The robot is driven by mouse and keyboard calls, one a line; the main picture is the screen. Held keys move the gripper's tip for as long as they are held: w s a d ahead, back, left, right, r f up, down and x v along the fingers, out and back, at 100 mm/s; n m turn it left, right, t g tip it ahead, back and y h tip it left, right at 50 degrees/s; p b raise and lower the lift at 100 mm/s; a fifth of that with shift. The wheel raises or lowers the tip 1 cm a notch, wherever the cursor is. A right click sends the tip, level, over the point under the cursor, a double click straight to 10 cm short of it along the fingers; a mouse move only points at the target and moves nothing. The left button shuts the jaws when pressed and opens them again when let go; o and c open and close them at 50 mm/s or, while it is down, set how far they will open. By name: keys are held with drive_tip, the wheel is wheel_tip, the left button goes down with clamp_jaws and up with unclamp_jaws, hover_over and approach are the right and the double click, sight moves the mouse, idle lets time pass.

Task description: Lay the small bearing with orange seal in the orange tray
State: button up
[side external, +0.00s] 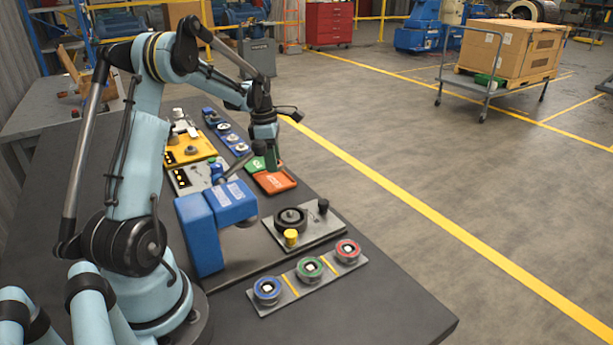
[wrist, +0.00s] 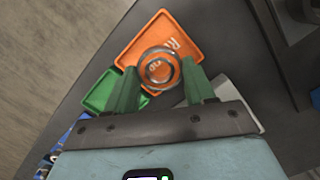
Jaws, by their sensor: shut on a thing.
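The orange tray (side external: 276,182) lies on the dark bench below my gripper (side external: 273,169). In the wrist view the orange tray (wrist: 150,34) fills the space beyond the fingertips. My gripper (wrist: 160,76) is shut on the small bearing (wrist: 142,70), a metal ring with orange showing inside it. The bearing is held between the two green fingers, over the orange tray in that view. I cannot tell whether it touches the tray floor. In the side view the bearing is too small or hidden to make out.
A green tray (wrist: 100,95) adjoins the orange one. A blue press-like block (side external: 205,235) stands nearer the side camera, beside a grey plate with a dark rotor (side external: 290,219). A strip with blue, green and red rings (side external: 308,282) lies in front. A blue rack (side external: 228,134) lies behind.

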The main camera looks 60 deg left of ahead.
sight(274, 181)
drive_tip(key=shift+a+f, duration=0.2)
drive_tip(key=shift+a, duration=0.1)
drive_tip(key=shift+f, duration=2)
drive_tip(key=shift+f, duration=0.15)
drive_tip(key=o, duration=1.1)
